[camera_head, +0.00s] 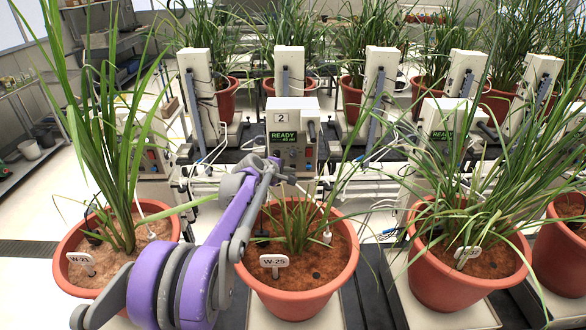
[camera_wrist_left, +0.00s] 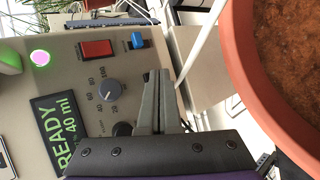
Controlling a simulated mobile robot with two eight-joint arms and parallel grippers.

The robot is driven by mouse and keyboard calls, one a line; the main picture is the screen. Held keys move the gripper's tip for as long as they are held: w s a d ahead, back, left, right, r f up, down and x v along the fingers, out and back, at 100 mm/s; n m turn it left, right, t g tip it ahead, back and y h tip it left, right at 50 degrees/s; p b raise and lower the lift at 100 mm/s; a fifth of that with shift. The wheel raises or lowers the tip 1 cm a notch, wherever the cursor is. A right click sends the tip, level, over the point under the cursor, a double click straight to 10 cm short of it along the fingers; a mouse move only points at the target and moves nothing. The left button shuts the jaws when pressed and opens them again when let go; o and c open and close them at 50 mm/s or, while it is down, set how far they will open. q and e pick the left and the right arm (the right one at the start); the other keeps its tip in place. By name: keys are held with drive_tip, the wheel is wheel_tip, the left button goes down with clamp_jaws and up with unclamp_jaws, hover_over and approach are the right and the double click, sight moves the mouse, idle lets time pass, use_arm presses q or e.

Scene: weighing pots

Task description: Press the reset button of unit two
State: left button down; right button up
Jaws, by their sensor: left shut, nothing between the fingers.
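Unit two (camera_head: 292,112) is a pale box with a "2" label behind the middle pot. Its green display (camera_head: 284,138) reads READY. No reset lettering is readable. My left gripper (camera_head: 284,178) is shut and empty in front of the panel; its fingertips (camera_wrist_left: 158,74) appear beside the knob and below the blue button. Contact cannot be told.
The terracotta pot W-25 (camera_head: 300,296) stands below my left arm; its rim (camera_wrist_left: 245,75) is close on the right in the wrist view. White tubes run around the units.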

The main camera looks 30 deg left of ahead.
use_arm(q)
drive_tip(key=shift+s+d, duration=0.25)
drive_tip(key=shift+s, duration=0.15)
drive_tip(key=shift+s, duration=0.1)
drive_tip(key=shift+s+d+b, duration=0.1)
drive_tip(key=shift+s+d, duration=0.35)
drive_tip(key=shift+s, duration=0.25)
drive_tip(key=shift+s+d+b, duration=0.15)
drive_tip(key=shift+s+d, duration=0.25)
drive_tip(key=shift+s, duration=0.25)
drive_tip(key=shift+s+d+b, duration=0.1)
drive_tip(key=shift+s+d, duration=0.35)
drive_tip(key=shift+s, duration=0.25)
drive_tip(key=shift+f, duration=0.1)
